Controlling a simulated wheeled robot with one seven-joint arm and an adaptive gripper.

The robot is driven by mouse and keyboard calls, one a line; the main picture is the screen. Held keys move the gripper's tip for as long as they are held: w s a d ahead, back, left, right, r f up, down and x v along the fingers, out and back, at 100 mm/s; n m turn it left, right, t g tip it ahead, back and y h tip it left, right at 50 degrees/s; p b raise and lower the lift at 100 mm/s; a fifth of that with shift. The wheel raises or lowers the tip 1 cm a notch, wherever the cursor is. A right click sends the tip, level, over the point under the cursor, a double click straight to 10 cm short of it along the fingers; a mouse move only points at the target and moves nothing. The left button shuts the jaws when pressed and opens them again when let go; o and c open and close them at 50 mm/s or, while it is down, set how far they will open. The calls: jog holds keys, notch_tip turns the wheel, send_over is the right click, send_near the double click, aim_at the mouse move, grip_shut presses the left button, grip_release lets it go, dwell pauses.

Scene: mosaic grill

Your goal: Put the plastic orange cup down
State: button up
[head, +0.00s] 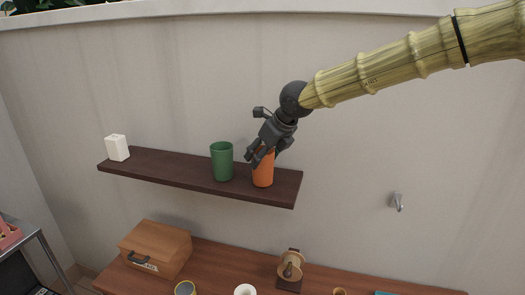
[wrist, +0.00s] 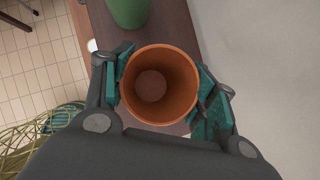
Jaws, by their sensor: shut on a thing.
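The plastic orange cup (head: 263,174) is upright at the right end of the dark wooden wall shelf (head: 170,171) in the head view. Its base looks level with the shelf top, but I cannot tell for sure whether it touches. My gripper (head: 262,156) reaches down from the upper right and covers the cup's upper part. In the wrist view I look into the empty orange cup (wrist: 151,84), with the teal pads of my gripper (wrist: 160,88) shut on its two sides.
A green cup (head: 222,162) stands on the shelf just left of the orange cup. A white box (head: 117,148) is at the shelf's left end. Below, a table holds a wooden box (head: 156,249) and a wooden grinder-like object (head: 290,270). A hook (head: 397,201) is on the wall.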

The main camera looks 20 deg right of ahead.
jog(key=shift+d+f, duration=0.1)
jog(key=shift+f, duration=0.05)
jog(key=o, duration=1.2)
jog(key=b+v, duration=0.3)
jog(key=v, duration=0.9)
